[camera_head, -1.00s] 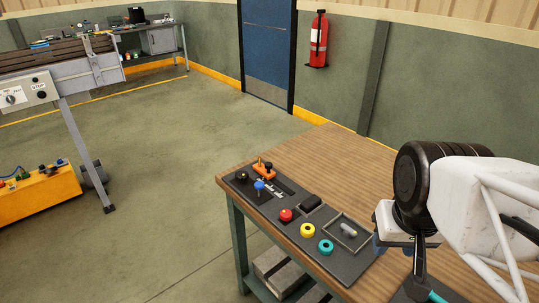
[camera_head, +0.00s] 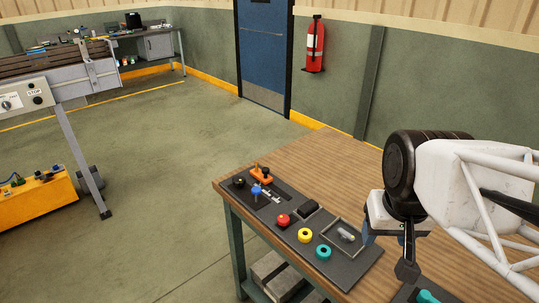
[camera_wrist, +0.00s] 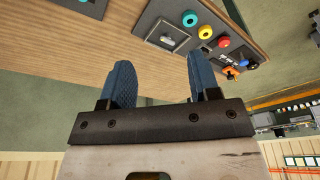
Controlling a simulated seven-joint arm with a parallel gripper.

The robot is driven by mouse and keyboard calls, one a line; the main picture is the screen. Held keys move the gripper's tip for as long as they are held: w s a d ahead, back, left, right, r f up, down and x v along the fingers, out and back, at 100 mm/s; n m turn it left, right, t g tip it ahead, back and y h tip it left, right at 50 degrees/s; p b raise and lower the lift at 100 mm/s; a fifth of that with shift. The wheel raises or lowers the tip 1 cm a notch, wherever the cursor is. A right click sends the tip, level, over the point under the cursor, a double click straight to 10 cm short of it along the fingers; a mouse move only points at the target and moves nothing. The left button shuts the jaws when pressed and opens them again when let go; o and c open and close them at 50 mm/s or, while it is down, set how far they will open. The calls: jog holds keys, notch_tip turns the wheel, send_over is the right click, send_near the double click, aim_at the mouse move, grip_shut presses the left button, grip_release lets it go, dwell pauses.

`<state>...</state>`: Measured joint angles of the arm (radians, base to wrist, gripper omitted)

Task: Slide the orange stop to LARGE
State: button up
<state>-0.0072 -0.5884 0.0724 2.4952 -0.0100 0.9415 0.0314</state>
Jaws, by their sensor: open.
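The orange stop (camera_head: 261,174) sits at the far-left end of a dark control panel (camera_head: 352,272) on the wooden table. A slot with white markings (camera_head: 271,194) runs beside it; I cannot read the words, so LARGE cannot be picked out. The orange stop also shows small in the wrist view (camera_wrist: 231,72). My gripper (camera_head: 386,238) is at the right of the panel, well apart from the stop. In the wrist view its two blue fingers (camera_wrist: 160,68) are spread with nothing between them.
Near the slot are a blue-topped lever (camera_head: 256,192) and a black knob (camera_head: 239,182). A red button (camera_head: 283,220), a yellow ring (camera_head: 305,235), a teal ring (camera_head: 323,252) and a framed tray (camera_head: 329,235) lie between stop and gripper. Bare wood (camera_head: 320,175) lies behind the panel.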

jog(key=w+a+r, duration=0.1)
jog(key=w+a, duration=0.1)
jog(key=w, duration=0.5)
jog(key=w+a+r, duration=0.1)
jog(key=w+a, duration=0.1)
jog(key=w, duration=0.5)
jog(key=g, duration=0.3)
send_over(266, 169)
jog(key=f, duration=1.4)
jog(key=shift+s+d+f, duration=0.1)
jog(key=shift+s+d, duration=0.2)
jog(key=shift+s, duration=0.05)
jog(key=shift+w+a+f, duration=0.4)
jog(key=shift+f, duration=0.15)
jog(key=shift+f, duration=3.75)
grip_shut()
